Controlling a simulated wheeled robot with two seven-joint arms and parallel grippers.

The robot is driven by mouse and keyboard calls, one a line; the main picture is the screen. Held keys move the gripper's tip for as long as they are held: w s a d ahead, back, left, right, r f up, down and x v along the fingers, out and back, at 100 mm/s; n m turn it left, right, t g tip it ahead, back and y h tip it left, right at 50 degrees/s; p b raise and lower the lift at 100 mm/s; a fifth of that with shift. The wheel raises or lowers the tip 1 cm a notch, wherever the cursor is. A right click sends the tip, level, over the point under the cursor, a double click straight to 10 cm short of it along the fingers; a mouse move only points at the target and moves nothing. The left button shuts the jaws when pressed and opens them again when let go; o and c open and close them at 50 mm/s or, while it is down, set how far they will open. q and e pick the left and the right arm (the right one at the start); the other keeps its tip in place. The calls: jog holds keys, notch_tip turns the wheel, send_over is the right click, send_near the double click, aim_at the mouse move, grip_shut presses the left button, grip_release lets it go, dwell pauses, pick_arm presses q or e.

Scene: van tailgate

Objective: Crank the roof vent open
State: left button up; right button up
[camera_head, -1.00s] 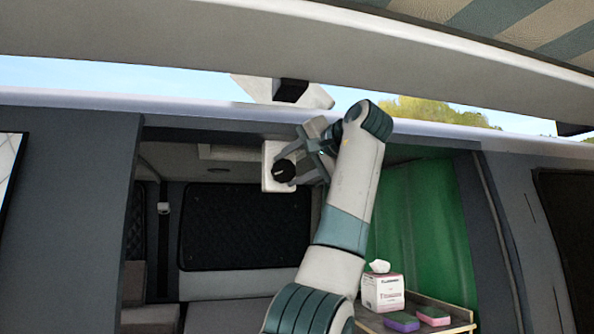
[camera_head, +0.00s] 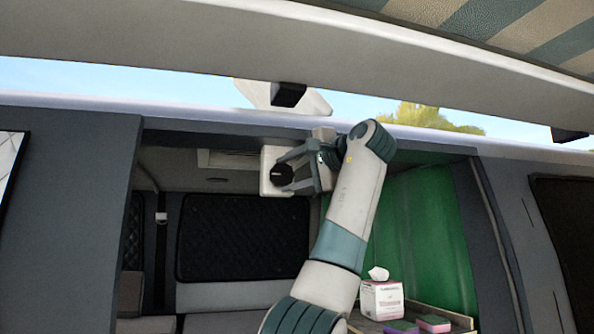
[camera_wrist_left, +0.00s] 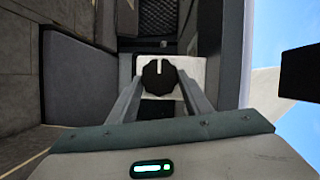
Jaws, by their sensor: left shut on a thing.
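The crank knob (camera_head: 282,174) is black and round and sits on a white plate (camera_head: 268,155) under the top edge of the van opening. My left gripper (camera_head: 287,172) reaches it from the right, its two fingers shut on the knob. In the left wrist view the knob (camera_wrist_left: 158,74) lies between the fingertips, with a white mark pointing up in the picture. A pale framed panel (camera_head: 228,160) in the ceiling behind looks like the roof vent; I cannot tell how far it is open. My right gripper is out of view.
The raised tailgate (camera_head: 200,40) spans the top. A green curtain (camera_head: 430,230) hangs at the right. Below it a shelf holds a tissue box (camera_head: 382,298), a purple sponge (camera_head: 402,327) and a pink one (camera_head: 433,323). Seats and a quilted dark panel (camera_head: 243,237) lie inside.

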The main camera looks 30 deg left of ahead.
pick_arm(q)
jog(key=o, duration=1)
jog(key=shift+s+a+r, duration=0.1)
jog(key=shift+r, duration=0.15)
jog(key=shift+c, duration=0.2)
jog(key=shift+o, duration=0.6)
jog(key=shift+s+a, duration=0.2)
jog(key=shift+s, duration=0.05)
jog(key=shift+w+d+f, duration=0.1)
jog(key=shift+w+f, duration=0.05)
jog(key=shift+d+b, duration=0.35)
jog(key=shift+d, duration=0.3)
jog(key=s+b+v, duration=0.1)
jog(key=b+v, duration=0.2)
jog(key=v, duration=1.3)
jog(key=shift+r+b, duration=0.35)
jog(key=shift+b, duration=0.05)
